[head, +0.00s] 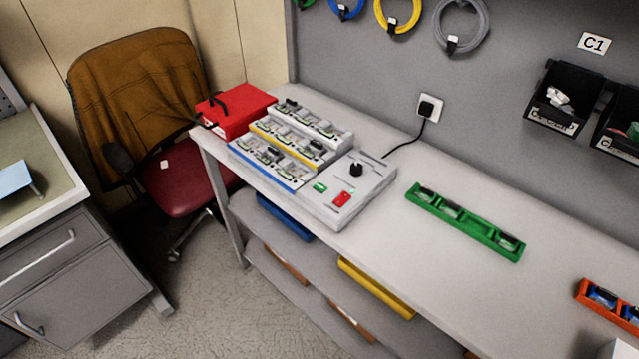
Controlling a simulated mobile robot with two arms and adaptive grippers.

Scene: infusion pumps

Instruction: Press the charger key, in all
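The charger (368,190) stands on the light workbench, a grey unit with stepped rows of slots at its left. A green key (320,187) and a larger red key or switch (342,199) sit on its front panel. A black knob (356,169) stands behind them. The rows have blue, yellow and grey fronts and hold several small battery-like modules (272,154). I cannot tell whether either key is pressed. Neither of my grippers is in view.
A red case (235,112) stands behind the charger's left end. A green tray (465,222) holds several modules; an orange tray (610,302) is at right. The charger's cable runs to a wall plug (429,108). The bench between charger and green tray is clear. A chair (150,110) stands left.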

